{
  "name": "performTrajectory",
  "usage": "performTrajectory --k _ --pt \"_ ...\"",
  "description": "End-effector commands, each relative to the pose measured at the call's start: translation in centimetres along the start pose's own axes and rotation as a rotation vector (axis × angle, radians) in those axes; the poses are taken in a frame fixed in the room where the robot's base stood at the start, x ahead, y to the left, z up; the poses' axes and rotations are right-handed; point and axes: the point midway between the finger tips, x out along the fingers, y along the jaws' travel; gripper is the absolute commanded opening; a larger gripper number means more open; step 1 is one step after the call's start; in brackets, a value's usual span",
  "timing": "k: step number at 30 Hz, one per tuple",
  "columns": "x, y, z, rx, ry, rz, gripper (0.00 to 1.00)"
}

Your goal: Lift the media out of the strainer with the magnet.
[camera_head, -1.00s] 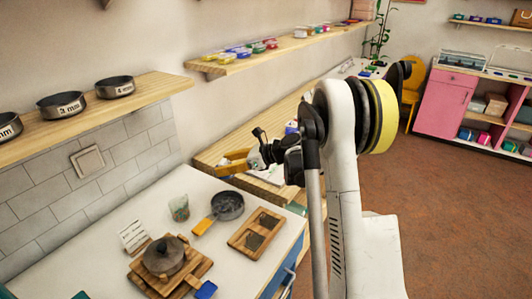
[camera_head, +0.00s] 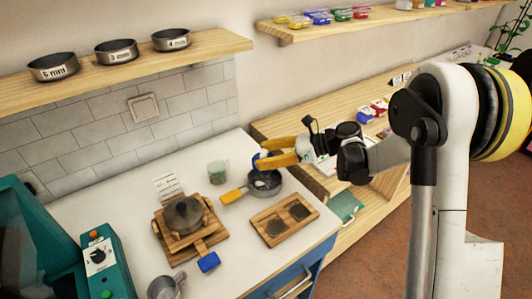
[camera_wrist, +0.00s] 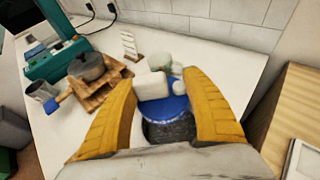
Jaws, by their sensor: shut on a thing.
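The strainer (camera_head: 276,192) is a dark round pan with a yellow handle (camera_head: 233,195) on the white counter. Something pale shows inside it, too small to tell apart. My gripper (camera_head: 264,153) has its two yellow fingers just above the strainer. In the wrist view my gripper (camera_wrist: 160,84) is shut on the magnet, a blue disc (camera_wrist: 174,104) with a white block-shaped grip (camera_wrist: 152,86) between the fingers. The disc hangs over the dark strainer bowl (camera_wrist: 168,131). I cannot tell whether it touches the media, which I cannot make out clearly.
A clear cup (camera_head: 218,172) stands behind the strainer. A wooden tray with two dark squares (camera_head: 270,222) lies in front. A lidded pot (camera_head: 183,215) on wooden boards stands left. A teal machine (camera_head: 96,262) is further left. Labelled sieves (camera_head: 116,50) sit on the shelf.

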Motion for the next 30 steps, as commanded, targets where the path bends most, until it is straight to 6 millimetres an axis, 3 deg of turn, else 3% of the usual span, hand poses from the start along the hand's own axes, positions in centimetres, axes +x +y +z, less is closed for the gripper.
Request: performTrajectory --k 16,30 --pt "1.9 -0.1 -4.8 0.000 0.000 -0.001 0.19" --pt "2.1 -0.1 -5.4 0.000 0.000 -0.001 0.19"
